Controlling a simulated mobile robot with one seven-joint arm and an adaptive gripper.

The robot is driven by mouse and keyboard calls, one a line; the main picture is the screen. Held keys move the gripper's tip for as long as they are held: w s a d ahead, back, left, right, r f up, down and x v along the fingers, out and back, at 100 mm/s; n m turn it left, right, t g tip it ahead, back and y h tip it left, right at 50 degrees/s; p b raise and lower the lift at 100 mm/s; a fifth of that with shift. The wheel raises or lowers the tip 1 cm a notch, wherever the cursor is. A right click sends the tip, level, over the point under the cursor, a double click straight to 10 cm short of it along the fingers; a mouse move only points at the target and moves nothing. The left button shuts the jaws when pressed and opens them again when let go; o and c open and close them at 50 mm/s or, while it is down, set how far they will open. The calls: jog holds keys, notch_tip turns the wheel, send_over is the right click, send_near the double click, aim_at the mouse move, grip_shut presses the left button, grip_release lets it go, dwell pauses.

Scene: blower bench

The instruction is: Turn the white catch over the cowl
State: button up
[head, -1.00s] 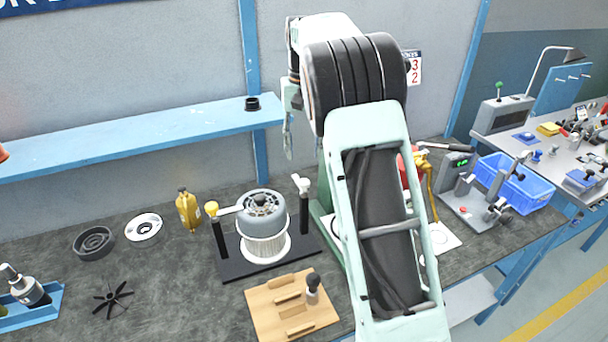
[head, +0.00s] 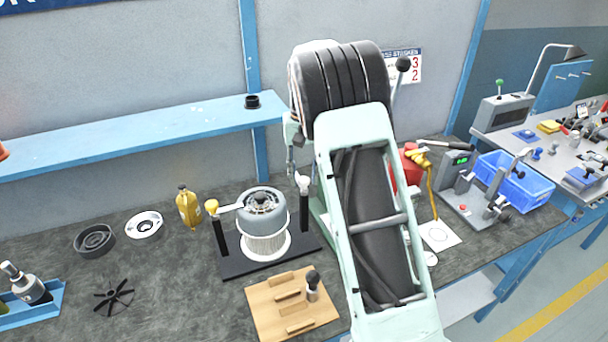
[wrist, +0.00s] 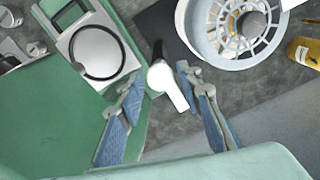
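The cowl (head: 263,207) is a grey ribbed dome on a white drum, on a black base between two dark posts. The white catch (head: 304,183) tops the right post. In the wrist view the white catch (wrist: 170,86) points away from the cowl (wrist: 236,25), clear of its rim. My gripper (wrist: 160,78) is open, its fingers on either side of the white catch; contact cannot be told. In the head view it is mostly hidden by my arm. The yellow-knobbed catch (head: 212,207) on the left post has its pale arm reaching to the cowl.
A wooden block (head: 290,312) with a dark-knobbed tool lies in front. A green stand with a square plate (wrist: 97,52) is close beside my gripper. A blue shelf (head: 130,137) runs behind.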

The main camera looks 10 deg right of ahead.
grip_shut()
